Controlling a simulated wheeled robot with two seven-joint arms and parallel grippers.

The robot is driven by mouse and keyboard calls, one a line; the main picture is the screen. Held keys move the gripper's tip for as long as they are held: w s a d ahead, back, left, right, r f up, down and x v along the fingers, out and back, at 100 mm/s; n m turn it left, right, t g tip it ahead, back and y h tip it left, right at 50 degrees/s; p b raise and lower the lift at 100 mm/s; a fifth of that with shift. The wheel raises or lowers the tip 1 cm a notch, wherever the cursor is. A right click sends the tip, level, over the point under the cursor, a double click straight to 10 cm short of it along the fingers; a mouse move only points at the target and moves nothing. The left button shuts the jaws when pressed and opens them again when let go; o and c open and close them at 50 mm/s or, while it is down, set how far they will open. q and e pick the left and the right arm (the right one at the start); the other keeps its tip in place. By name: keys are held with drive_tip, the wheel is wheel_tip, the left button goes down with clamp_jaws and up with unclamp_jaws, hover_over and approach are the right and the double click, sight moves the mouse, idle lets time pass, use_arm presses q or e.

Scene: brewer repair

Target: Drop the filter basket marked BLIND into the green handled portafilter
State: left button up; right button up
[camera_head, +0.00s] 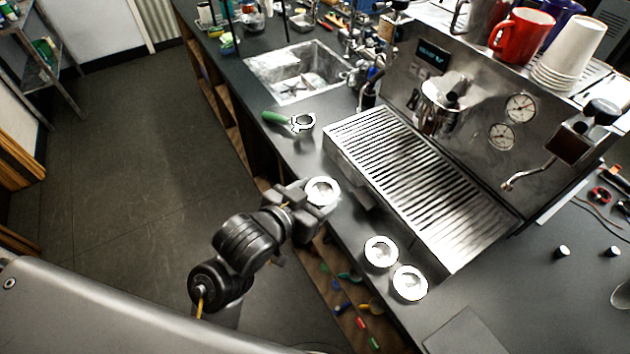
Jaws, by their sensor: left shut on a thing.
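The green handled portafilter (303,123) lies on the dark counter below the sink, its green handle pointing left and its ring to the right. My left gripper (320,194) is shut on a round, pale metal filter basket (323,187) at the counter's front edge, nearer to me than the portafilter and apart from it. I cannot read any marking on this basket. Two similar baskets (381,252) (410,283) are on the counter to the lower right; their markings are not legible either. My right gripper is not in view.
The espresso machine (470,110) with its slatted drip tray (400,185) stands right of the portafilter. A sink (296,72) lies behind it. A red mug (522,35) and white cups (570,55) stand on the machine. A strip of counter between held basket and portafilter looks clear.

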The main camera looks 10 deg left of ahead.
use_arm(q)
drive_tip(key=w+a+r+n+y+b, duration=0.4)
drive_tip(key=w+a+r+y, duration=0.1)
drive_tip(key=w+a+r, duration=0.5)
drive_tip(key=w+a, duration=0.2)
drive_tip(key=w, duration=0.1)
drive_tip(key=shift+a+r+n+t, duration=0.2)
drive_tip(key=shift+r+n+t, duration=0.1)
drive_tip(key=shift+t, duration=0.1)
